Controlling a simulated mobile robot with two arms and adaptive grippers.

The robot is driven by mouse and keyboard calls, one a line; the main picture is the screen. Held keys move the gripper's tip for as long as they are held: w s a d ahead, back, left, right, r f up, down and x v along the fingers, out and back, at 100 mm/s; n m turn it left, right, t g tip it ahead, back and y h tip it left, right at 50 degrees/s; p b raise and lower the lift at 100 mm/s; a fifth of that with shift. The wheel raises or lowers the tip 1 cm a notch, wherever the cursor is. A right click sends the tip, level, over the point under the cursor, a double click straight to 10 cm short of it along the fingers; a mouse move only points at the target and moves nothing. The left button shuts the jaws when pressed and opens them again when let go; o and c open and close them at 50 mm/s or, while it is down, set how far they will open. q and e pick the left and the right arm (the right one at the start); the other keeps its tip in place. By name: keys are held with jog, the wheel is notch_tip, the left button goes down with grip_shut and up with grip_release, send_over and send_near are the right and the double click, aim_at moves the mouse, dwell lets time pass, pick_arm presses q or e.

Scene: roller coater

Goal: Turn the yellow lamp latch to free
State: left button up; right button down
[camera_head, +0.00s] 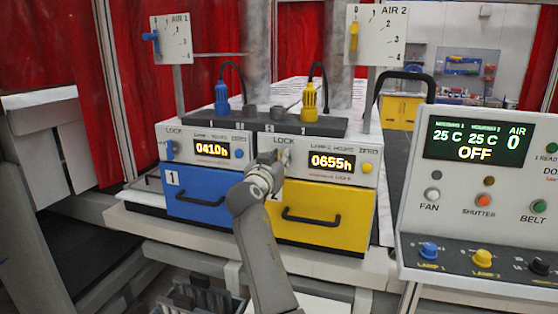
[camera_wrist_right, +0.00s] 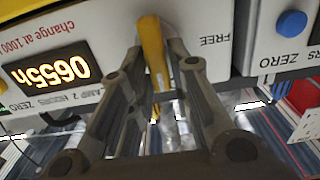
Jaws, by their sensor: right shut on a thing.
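The yellow lamp latch (camera_wrist_right: 151,42) is on the white front panel of the lamp 2 unit. In the right wrist view it is a yellow handle running nearly up and down the picture, with the word FREE to its right. My right gripper (camera_wrist_right: 154,58) has its fingers on both sides of the latch and is shut on it. In the head view my right gripper (camera_head: 277,159) is at the panel's left end, under the LOCK label, and hides the latch. The yellow lamp 2 drawer (camera_head: 325,226) below looks closed. My left gripper is not in view.
The lamp 1 unit with its blue drawer (camera_head: 199,205) and blue latch (camera_head: 170,150) is on the left. The lamp 2 display (camera_head: 331,162) reads 0655h. A control console (camera_head: 478,190) stands close on the right. A black drawer handle (camera_head: 310,218) sticks out below.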

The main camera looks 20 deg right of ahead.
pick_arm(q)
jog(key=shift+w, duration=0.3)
pick_arm(e)
jog(key=shift+n, duration=0.3)
jog(key=n, duration=0.2)
jog(key=shift+w+a+n, duration=0.15)
jog(key=shift+n, duration=0.15)
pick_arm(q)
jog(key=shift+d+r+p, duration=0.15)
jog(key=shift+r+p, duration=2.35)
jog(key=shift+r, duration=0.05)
pick_arm(e)
jog(key=shift+w+a+f+n, duration=0.1)
jog(key=shift+a+f+n, duration=0.1)
jog(key=shift+n, duration=2.25)
jog(key=shift+w+a+f+n, duration=0.1)
jog(key=shift+f+n, duration=0.1)
jog(key=shift+n, duration=2.2)
jog(key=shift+w+a+f+n, duration=0.1)
jog(key=shift+a+f+n, duration=0.1)
jog(key=shift+n, duration=2.25)
jog(key=c, duration=1.6)
grip_release()
jog(key=shift+o, duration=0.8)
jog(key=shift+w+f, duration=0.1)
jog(key=shift+f, duration=0.1)
